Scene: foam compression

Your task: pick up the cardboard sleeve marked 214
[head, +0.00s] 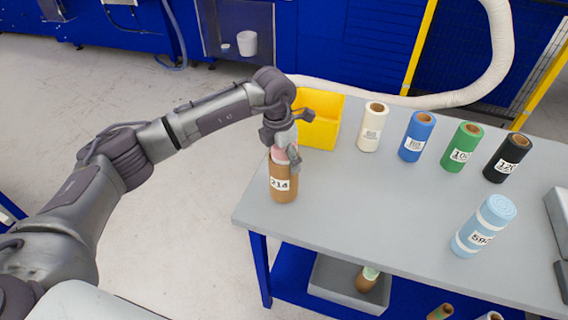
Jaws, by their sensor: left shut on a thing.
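The brown cardboard sleeve marked 214 (283,190) is upright over the left end of the grey table. A pinkish, pale thing shows at its upper end, partly covered by the gripper. My left gripper (286,157) comes down from above and is shut on the sleeve at its upper part. The fingers hide much of the sleeve's rim. I cannot tell whether its base touches the table. My right gripper is not in view.
A yellow bin (318,120) stands just behind the sleeve. White (371,130), blue (415,140), green (461,150) and black (505,163) rolls stand in a row to the right. A light-blue roll (482,229) stands nearer. The grey table (365,220) is clear between.

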